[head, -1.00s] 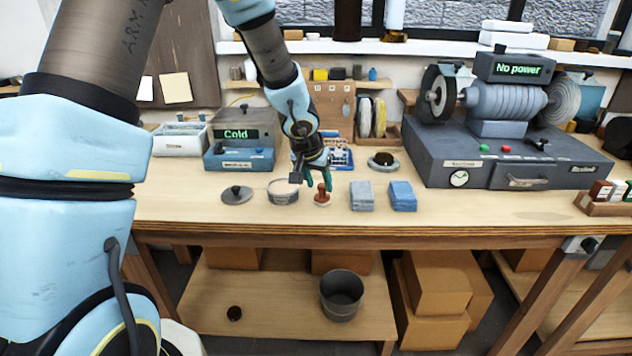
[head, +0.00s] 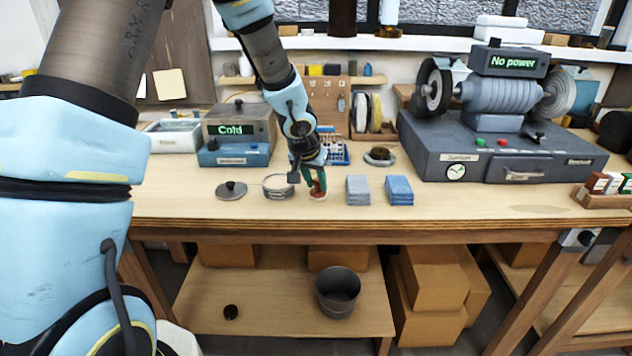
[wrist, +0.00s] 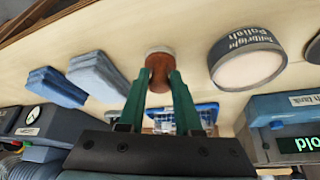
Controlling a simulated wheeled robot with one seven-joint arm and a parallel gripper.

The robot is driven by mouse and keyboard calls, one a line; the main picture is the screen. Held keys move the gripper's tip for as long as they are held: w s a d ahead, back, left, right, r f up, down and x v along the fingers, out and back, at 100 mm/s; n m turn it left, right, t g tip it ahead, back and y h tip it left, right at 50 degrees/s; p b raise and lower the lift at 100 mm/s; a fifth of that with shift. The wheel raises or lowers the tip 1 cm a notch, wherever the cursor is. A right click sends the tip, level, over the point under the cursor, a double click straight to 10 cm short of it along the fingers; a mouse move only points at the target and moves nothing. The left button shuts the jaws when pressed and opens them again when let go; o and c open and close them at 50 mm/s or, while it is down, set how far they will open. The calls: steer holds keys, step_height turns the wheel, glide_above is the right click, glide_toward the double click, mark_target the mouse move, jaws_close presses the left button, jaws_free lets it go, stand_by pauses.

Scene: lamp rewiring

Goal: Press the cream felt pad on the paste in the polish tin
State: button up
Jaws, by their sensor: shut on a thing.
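The felt pad has a brown wooden handle and a pale base (head: 318,197); its handle also shows in the wrist view (wrist: 159,72). My gripper (head: 315,183) points down and is shut on the handle, one green finger on each side. The pad is at the bench top; I cannot tell whether it touches or is just lifted. The polish tin (head: 278,191) stands open close to the left of the pad, with pale paste inside. In the wrist view the tin (wrist: 245,38) is upright, labelled, and apart from the pad.
A dark lid (head: 231,190) lies left of the tin. Grey cloths (head: 358,190) and blue cloths (head: 399,190) are stacked right of the pad. A blue wire rack (head: 333,150) stands behind my gripper, and a "Cold" unit (head: 237,135) at back left. The bench front edge is near.

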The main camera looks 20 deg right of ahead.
mark_target(316, 182)
jaws_close()
step_height(316, 182, up, 5)
steer(key=p, duration=0.4)
steer(key=shift+r+p, duration=0.1)
steer(key=shift+p, duration=0.25)
